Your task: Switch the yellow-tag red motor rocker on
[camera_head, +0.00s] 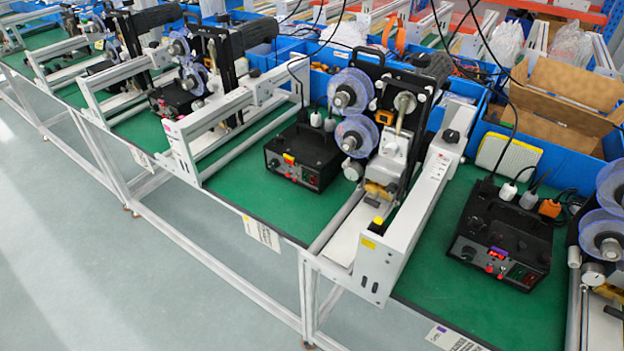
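A black control box (303,153) stands on the green table top in the middle of the picture, left of a coder machine. A yellow tag (288,158) sits on the upper left of its front face. Small red parts (310,180) show low on the right of that face. They are too small to tell which is the motor rocker or whether it is on or off. Neither of my grippers is in view.
Another black control box (501,240) with a purple tag stands at the right. A coder machine (395,150) with clear blue reels and a white rail (415,215) stands between the boxes. Blue bins (562,165) line the back. Grey floor (120,270) is clear in front.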

